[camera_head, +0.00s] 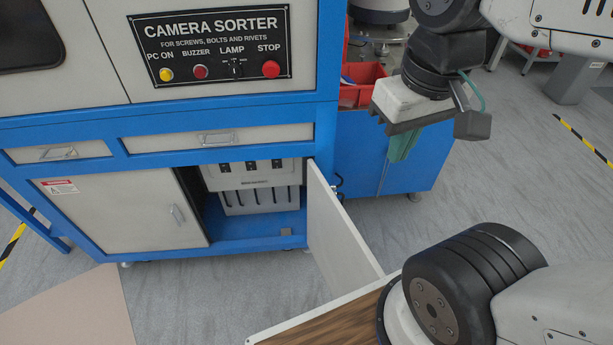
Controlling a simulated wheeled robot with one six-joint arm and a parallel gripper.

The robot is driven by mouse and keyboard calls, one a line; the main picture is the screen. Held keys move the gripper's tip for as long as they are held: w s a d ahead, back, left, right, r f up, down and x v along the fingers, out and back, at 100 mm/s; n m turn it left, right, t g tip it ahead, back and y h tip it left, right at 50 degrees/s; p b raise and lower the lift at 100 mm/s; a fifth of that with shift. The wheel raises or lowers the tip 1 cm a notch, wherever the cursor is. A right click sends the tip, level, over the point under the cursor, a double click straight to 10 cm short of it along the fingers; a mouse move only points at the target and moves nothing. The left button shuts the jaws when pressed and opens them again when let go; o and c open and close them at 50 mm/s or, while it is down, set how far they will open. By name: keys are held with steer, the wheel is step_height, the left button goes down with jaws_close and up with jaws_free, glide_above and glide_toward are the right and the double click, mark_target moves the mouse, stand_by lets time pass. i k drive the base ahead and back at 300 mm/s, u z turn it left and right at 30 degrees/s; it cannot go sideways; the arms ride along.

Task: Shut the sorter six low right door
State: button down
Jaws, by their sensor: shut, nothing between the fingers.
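The blue and white camera sorter (225,110) stands at the left and centre. Its low right door (338,240) is a pale panel hinged at the right side of the low opening. It stands wide open, swung out towards me, and its near lower part meets the edge of a brown board in the picture. My gripper (401,148) is to the right of the door and above it, pointing down with its greenish fingers together. It is shut and empty, apart from the door.
Inside the opening is a grey unit (255,185). The low left door (130,213) has a handle and looks about closed. Behind my gripper are a blue cabinet (350,150) and a red bin (362,82). The brown board (335,322) lies in front. Floor is free at right.

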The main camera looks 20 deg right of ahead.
mark_target(346, 263)
steer(key=z, duration=0.05)
steer(key=k, duration=0.5)
steer(key=z, duration=2)
steer(key=i, duration=1.9)
steer(key=u, duration=3.5)
steer(key=k, duration=0.6)
steer(key=z, duration=0.1)
